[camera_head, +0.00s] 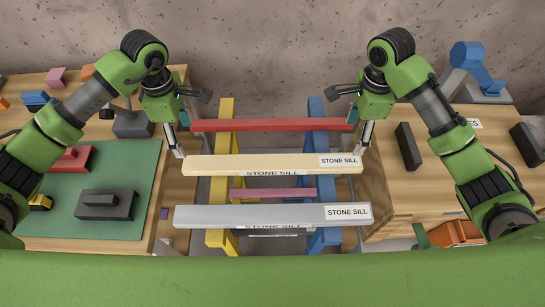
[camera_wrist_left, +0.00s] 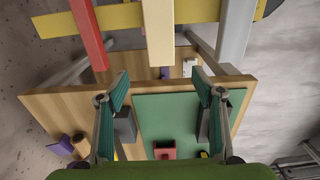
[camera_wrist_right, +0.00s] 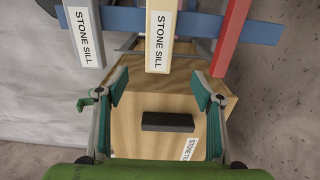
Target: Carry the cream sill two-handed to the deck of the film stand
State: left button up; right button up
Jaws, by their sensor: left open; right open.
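The cream sill (camera_head: 250,163), a long bar labelled STONE SILL, lies across a yellow rail (camera_head: 218,188) and a blue rail (camera_head: 323,190). My left gripper (camera_head: 182,136) is open and empty at its left end; my right gripper (camera_head: 358,134) is open and empty at its right end. In the left wrist view the sill's end (camera_wrist_left: 158,40) lies centred ahead of the parted fingers. In the right wrist view the labelled end (camera_wrist_right: 158,50) also lies ahead, between the finger lines. Neither gripper visibly touches it. I cannot tell which thing is the film stand.
A red bar (camera_head: 265,125) lies behind the cream sill, and a grey sill (camera_head: 250,215) in front. A smaller mauve bar (camera_head: 272,194) sits lower between them. Wooden benches flank the rails: the left has a green mat (camera_head: 130,175), the right a dark block (camera_head: 408,147).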

aim_at(196, 161)
pick_arm(q)
notch_tip(196, 161, down, 14)
jog(key=shift+s+r, duration=0.1)
pick_arm(e)
notch_tip(196, 161, down, 14)
jog(key=shift+s+r, duration=0.1)
pick_arm(q)
grip_shut()
pick_arm(e)
grip_shut()
pick_arm(q)
jog(key=shift+w+d+r, duration=0.1)
jog(key=shift+w+r, duration=0.1)
jog(key=shift+r, duration=0.05)
pick_arm(e)
jog(key=shift+w+r, duration=0.2)
